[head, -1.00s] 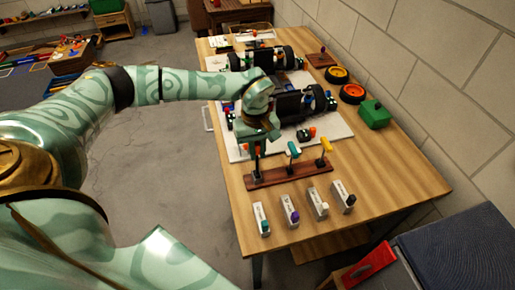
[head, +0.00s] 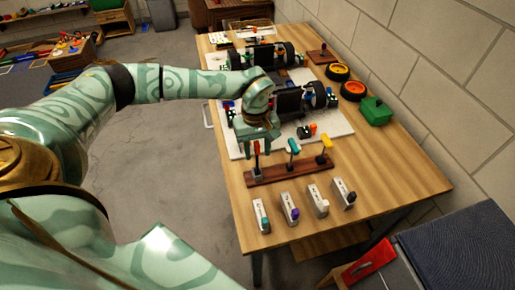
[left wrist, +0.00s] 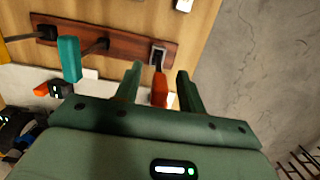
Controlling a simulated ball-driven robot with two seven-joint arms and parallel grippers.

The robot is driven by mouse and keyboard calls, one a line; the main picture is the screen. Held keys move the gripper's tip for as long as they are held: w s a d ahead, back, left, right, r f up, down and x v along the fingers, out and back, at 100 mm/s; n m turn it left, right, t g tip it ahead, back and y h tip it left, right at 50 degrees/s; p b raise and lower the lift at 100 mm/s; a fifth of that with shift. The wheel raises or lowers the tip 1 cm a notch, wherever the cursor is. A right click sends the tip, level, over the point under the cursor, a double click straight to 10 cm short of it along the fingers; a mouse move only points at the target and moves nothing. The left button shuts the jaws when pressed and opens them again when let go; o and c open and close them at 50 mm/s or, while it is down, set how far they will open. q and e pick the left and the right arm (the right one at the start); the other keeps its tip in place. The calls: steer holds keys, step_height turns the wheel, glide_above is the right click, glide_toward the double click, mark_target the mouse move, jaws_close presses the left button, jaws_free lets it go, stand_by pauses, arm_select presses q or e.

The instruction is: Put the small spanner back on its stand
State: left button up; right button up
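The dark wooden stand (head: 290,175) lies on the table; in the left wrist view (left wrist: 125,45) it crosses the top left. A red-handled tool (head: 256,152), seemingly the small spanner, stands at the stand's left end; its handle also shows in the left wrist view (left wrist: 160,90). Its lower end meets the stand's end holder. My left gripper (head: 257,150) is above that end, its fingers on either side of the red handle. In the left wrist view the fingers (left wrist: 158,88) are open, with gaps beside the handle. My right gripper is not in view.
A teal-handled tool (head: 293,147) and a yellow-handled tool (head: 325,143) stand on the same stand. Several small labelled boxes (head: 290,208) lie in front.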

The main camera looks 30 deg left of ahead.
arm_select(q)
step_height(320, 180, up, 16)
steer(key=w+a+p, duration=0.1)
steer(key=p, duration=0.2)
steer(key=shift+w+a, duration=0.15)
steer(key=shift+a, duration=0.15)
steer(key=shift+d+f, duration=0.1)
